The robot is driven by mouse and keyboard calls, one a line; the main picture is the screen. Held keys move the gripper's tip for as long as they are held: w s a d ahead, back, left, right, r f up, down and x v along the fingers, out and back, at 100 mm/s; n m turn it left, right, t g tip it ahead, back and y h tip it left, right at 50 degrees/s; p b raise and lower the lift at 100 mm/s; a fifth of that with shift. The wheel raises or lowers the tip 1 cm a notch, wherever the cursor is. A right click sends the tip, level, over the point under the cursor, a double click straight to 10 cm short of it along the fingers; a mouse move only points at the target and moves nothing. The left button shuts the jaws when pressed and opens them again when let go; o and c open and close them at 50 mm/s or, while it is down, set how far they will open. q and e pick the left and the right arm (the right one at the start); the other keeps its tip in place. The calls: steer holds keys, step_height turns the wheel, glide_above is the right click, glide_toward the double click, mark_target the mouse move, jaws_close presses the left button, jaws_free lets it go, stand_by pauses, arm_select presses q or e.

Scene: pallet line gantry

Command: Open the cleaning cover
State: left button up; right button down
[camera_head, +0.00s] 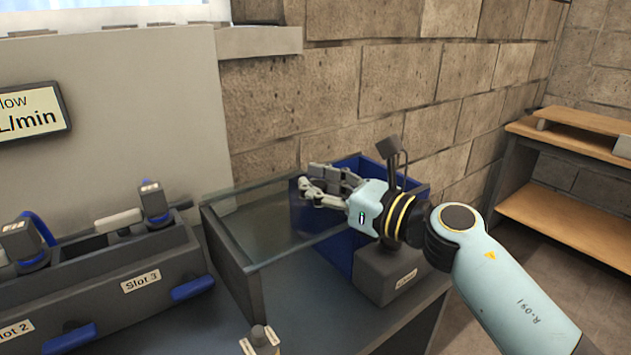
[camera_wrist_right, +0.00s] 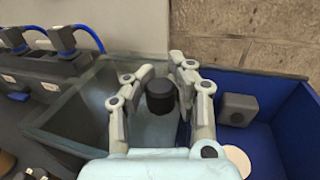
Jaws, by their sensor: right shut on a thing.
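My right gripper (camera_head: 325,187) reaches in from the right above the border between a clear-walled box and a blue bin. The right wrist view shows its two fingers (camera_wrist_right: 165,72) closed around a dark cylindrical piece (camera_wrist_right: 160,98), which looks like a knob. The gripper hides much of this piece in the head view. The clear-walled box (camera_head: 226,245) has a dark frame and glassy panels. I cannot tell for certain which part is the cleaning cover. My left gripper is not in view.
The blue bin (camera_head: 338,254) holds a grey block (camera_wrist_right: 238,109) and a pale disc (camera_wrist_right: 238,160). A grey labelled block (camera_head: 388,274) stands at its front. A dark slotted rack (camera_head: 105,272) with blue-fitted parts lies left. A stone wall rises behind; a wooden shelf (camera_head: 565,196) stands right.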

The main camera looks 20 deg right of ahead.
steer(key=c, duration=1.5)
jaws_free()
steer(key=shift+s+d+f, duration=0.1)
steer(key=shift+s+f, duration=0.2)
steer(key=o, duration=0.5)
steer(key=shift+s+d+r, duration=0.15)
steer(key=shift+s+r, duration=0.05)
steer(key=shift+c, duration=0.2)
steer(key=shift+w, duration=0.2)
steer(key=v, duration=1.2)
steer(key=shift+r, duration=0.1)
